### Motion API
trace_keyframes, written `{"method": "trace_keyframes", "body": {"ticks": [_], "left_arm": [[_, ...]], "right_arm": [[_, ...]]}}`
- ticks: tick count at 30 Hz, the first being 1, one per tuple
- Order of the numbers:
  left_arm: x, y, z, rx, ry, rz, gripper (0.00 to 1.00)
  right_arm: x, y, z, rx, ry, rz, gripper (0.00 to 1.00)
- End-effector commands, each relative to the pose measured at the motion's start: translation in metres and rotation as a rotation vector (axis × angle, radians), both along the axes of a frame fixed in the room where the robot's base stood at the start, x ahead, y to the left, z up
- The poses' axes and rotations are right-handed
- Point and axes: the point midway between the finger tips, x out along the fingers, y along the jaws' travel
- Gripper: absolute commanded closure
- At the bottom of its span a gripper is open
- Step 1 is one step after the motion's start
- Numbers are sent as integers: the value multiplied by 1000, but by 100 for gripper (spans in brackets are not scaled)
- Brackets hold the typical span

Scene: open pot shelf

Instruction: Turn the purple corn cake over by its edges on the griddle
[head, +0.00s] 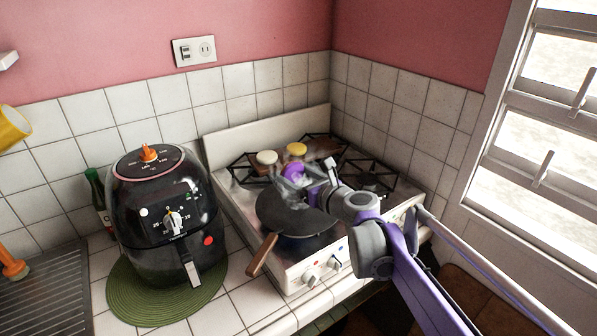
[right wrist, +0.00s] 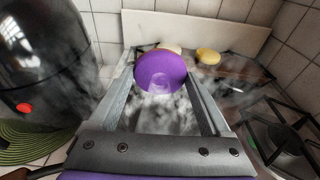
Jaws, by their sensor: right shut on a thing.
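The purple corn cake (head: 293,171) is held above the far part of the dark round griddle (head: 278,222). My right gripper (head: 305,180) is shut on the cake by its edges. In the right wrist view the purple corn cake (right wrist: 160,73) sits between the two finger ends, with a broad round face turned towards the camera. It looks apart from the griddle, though steam blurs the space below it. The griddle rests on the stove, and its wooden handle (head: 262,255) points to the front left. My left gripper is not in view.
A white cake (head: 267,157) and a yellow cake (head: 297,149) lie behind the griddle on a brown board (head: 322,147). A black air fryer (head: 165,215) stands left of the stove (head: 305,270) on a green mat (head: 125,305). Tiled walls close off the back and right.

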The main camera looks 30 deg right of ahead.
Motion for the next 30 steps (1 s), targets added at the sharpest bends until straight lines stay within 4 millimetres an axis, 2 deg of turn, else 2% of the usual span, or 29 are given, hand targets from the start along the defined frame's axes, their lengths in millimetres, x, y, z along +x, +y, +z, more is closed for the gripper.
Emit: {"method": "trace_keyframes", "body": {"ticks": [6, 12, 27, 28, 30], "left_arm": [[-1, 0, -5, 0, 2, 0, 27], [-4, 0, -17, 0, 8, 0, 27], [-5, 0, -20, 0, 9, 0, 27], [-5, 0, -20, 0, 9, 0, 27], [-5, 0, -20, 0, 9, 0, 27]], "right_arm": [[1, 0, -18, 12, -132, -1, 83], [1, 0, -34, 10, -127, 0, 83], [1, 0, -40, 10, -127, 1, 83], [1, 0, -40, 10, -127, 1, 15], [1, 0, -40, 10, -127, 1, 2]]}}
